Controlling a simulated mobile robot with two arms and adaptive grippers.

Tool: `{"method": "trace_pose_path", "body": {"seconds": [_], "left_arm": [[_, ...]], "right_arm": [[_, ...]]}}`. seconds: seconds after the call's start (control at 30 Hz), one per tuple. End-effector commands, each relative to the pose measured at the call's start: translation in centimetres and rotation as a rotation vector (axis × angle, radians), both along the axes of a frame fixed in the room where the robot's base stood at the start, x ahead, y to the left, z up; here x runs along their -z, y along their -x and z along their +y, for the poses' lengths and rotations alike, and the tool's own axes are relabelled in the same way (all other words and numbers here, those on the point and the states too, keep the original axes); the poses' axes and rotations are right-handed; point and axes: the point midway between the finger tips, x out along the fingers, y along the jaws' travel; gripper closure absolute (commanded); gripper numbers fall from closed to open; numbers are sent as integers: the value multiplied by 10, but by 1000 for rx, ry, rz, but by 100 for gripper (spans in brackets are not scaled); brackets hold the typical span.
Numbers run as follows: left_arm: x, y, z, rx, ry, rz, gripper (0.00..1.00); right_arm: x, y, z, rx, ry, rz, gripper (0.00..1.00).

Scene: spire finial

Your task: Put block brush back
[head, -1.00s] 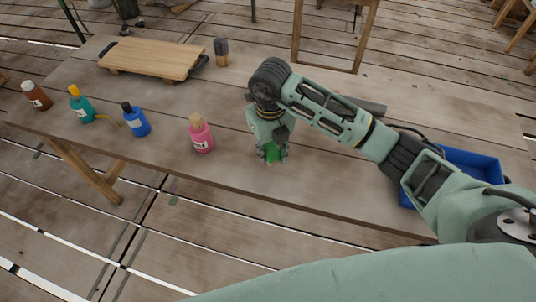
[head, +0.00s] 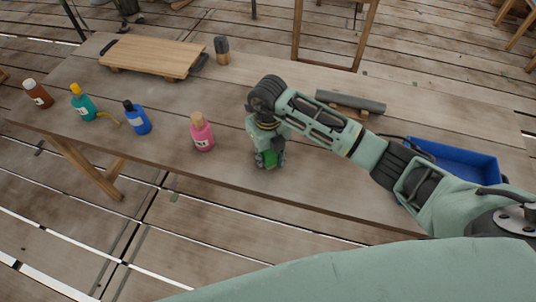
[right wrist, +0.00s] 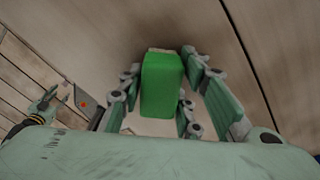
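The block brush is a bright green block (head: 269,158) near the front edge of the wooden table. It shows large in the right wrist view (right wrist: 162,85), with a pale strip at its far end. My right gripper (head: 268,156) points down around it. Whether the brush touches the table is unclear. A small green claw at the left of the right wrist view looks like my left gripper (right wrist: 43,103); its opening cannot be judged.
On the table (head: 160,125) stand brown (head: 38,94), teal (head: 84,104), blue (head: 137,119) and pink (head: 202,133) bottles. A wooden board (head: 155,57) and a dark-topped wooden piece (head: 222,50) are behind. A grey cylinder (head: 350,102) and blue tray (head: 465,163) lie right.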

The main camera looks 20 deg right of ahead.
Motion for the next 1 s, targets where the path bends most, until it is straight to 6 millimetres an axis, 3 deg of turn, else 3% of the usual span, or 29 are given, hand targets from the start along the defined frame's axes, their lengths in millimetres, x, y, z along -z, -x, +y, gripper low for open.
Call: {"method": "trace_pose_path", "body": {"seconds": [0.13,0.53,1.0], "left_arm": [[0,0,0,-1,0,0,60],[-1,0,1,-2,-1,1,60],[22,1,1,-2,-1,3,60]], "right_arm": [[0,0,0,0,0,0,54],[-8,-1,0,0,0,-2,54],[-99,-1,0,-2,1,-4,54]]}}
